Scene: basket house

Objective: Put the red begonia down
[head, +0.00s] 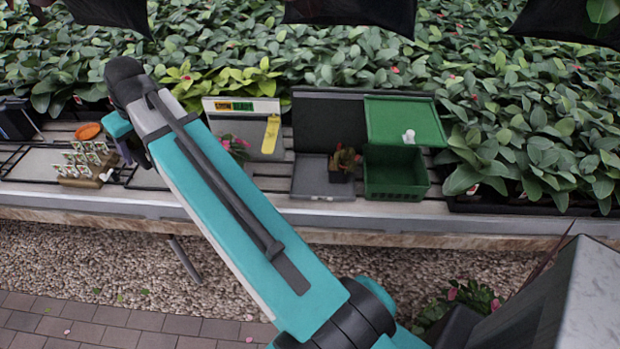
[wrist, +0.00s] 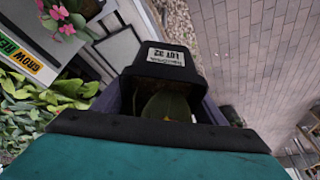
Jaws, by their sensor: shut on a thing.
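My gripper (wrist: 165,90) is shut on a black pot (wrist: 163,66) in the wrist view. The pot has a white label with upside-down print, and a broad green leaf (wrist: 165,106) shows below its rim. No red bloom shows on this plant, so I cannot tell whether it is the red begonia. In the head view my gripper (head: 128,148) is at the left, over the bench's front part, and the arm hides most of the held pot. A plant with reddish leaves (head: 345,160) stands in a dark pot on a grey tray (head: 312,180) at the bench's middle.
A green basket (head: 396,181) stands right of the grey tray. A pink-flowered plant (head: 233,146) stands by a pale board (head: 248,138) with a sign. At the left are a rack of small items (head: 82,165) and an orange dish (head: 88,131). Dense foliage fills the back.

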